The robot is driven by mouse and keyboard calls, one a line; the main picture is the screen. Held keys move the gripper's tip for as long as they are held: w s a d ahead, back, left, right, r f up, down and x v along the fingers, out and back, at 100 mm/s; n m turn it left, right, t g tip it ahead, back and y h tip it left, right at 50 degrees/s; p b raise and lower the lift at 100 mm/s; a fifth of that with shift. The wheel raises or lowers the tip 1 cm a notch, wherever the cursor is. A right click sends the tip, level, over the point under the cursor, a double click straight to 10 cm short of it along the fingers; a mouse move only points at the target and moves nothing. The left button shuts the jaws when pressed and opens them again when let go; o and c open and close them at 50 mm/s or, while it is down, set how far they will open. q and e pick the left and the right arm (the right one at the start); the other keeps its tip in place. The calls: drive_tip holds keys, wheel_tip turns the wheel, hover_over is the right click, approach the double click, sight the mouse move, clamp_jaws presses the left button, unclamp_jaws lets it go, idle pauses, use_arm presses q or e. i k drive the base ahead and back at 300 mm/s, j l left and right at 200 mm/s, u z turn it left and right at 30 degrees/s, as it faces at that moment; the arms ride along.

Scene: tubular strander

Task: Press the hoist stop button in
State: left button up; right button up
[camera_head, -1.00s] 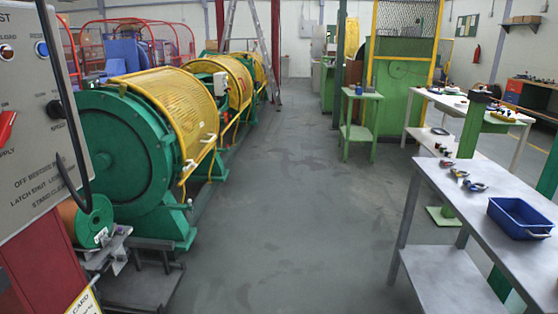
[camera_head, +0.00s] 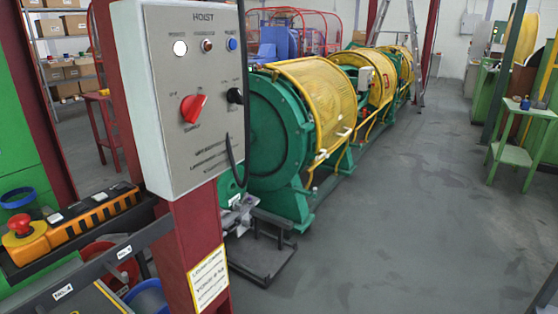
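The grey hoist control box (camera_head: 190,95), marked HOIST, stands on a red post at centre left. Its top row has a white lamp (camera_head: 180,48), a small brownish-red round element (camera_head: 207,44) and a blue button (camera_head: 232,44). Below are a red rotary switch (camera_head: 193,108) and a black knob (camera_head: 235,96). An orange pendant (camera_head: 95,215) lies on a dark tray at the lower left. It has a red mushroom button (camera_head: 20,226) on a yellow end, standing proud. I cannot read which control is labelled stop. Neither gripper is in view.
A grey rail (camera_head: 90,272) with number tags crosses the lower left, above red and blue bins. The green strander with yellow guards (camera_head: 318,95) stands behind the box. A green stand (camera_head: 522,140) is at the right. The floor between is clear.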

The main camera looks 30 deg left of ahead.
sight(20, 222)
drive_tip(key=u, duration=2.1)
